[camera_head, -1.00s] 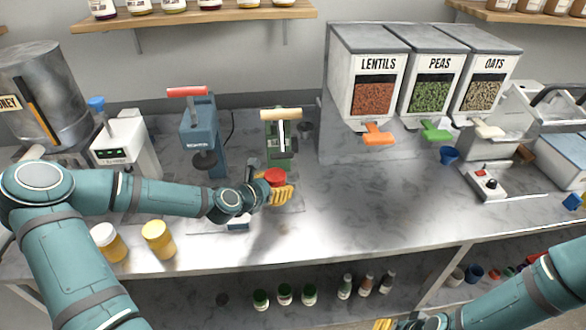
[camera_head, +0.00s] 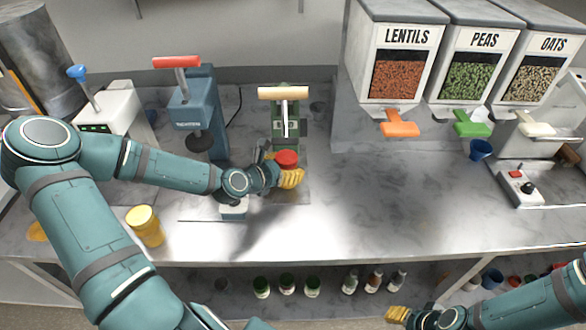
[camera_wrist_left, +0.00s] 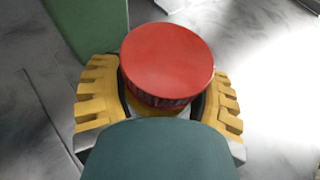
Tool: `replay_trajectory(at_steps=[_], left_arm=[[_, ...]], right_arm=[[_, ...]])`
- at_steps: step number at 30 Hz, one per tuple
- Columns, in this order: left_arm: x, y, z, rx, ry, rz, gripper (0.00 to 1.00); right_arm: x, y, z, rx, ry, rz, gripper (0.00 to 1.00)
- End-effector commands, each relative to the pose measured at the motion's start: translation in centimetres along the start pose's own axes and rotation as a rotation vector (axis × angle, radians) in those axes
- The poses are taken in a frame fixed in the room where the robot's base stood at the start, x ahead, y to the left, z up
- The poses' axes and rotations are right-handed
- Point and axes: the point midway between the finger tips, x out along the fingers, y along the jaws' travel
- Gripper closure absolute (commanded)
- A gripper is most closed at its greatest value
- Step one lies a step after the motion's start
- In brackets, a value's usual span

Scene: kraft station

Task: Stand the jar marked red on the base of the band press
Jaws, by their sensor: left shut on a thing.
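The jar with a red lid (camera_head: 287,158) is upright in my left gripper (camera_head: 285,174), over the counter just in front of the green press (camera_head: 285,128) with a wooden handle. That press looks like the band press, but I can read no label on it. In the left wrist view the round red lid (camera_wrist_left: 168,64) sits between the yellow fingers, which close on the jar from both sides. The jar's lower part is hidden, so I cannot tell whether it touches anything. My right gripper (camera_head: 397,313) is low at the bottom right, away from the counter top, its fingers small and unclear.
A blue press (camera_head: 196,112) with a red handle stands left of the green one. A lentils dispenser (camera_head: 398,75) stands to the right. The counter's middle right (camera_head: 400,190) is clear.

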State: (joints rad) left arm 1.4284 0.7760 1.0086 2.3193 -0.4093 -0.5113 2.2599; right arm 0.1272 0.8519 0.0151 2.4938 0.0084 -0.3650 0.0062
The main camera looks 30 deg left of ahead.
Motion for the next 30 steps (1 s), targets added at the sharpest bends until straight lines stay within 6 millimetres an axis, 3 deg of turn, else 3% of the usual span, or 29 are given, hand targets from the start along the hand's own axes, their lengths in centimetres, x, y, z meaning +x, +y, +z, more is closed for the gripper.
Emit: replay_trajectory(at_steps=[12,13,15,26,30], left_arm=[[0.1,0.0,-0.3,-0.001,-0.003,0.000,0.78],[0.0,0.0,-0.3,-0.001,-0.001,0.000,0.21],[0.0,0.0,-0.3,0.000,-0.001,0.000,0.00],[-0.1,0.0,0.1,0.002,-0.001,0.001,0.00],[-1.5,0.1,0.0,-0.003,0.000,0.003,0.00]], right_arm=[[0.0,0.0,0.1,-0.001,-0.001,-0.001,0.53],[0.0,0.0,0.1,-0.001,-0.001,-0.001,0.53],[0.0,0.0,0.1,-0.001,-0.001,-0.001,0.53],[0.0,0.0,0.0,0.000,-0.001,0.000,0.53],[-0.4,-0.2,-0.1,0.001,0.003,0.000,0.53]])
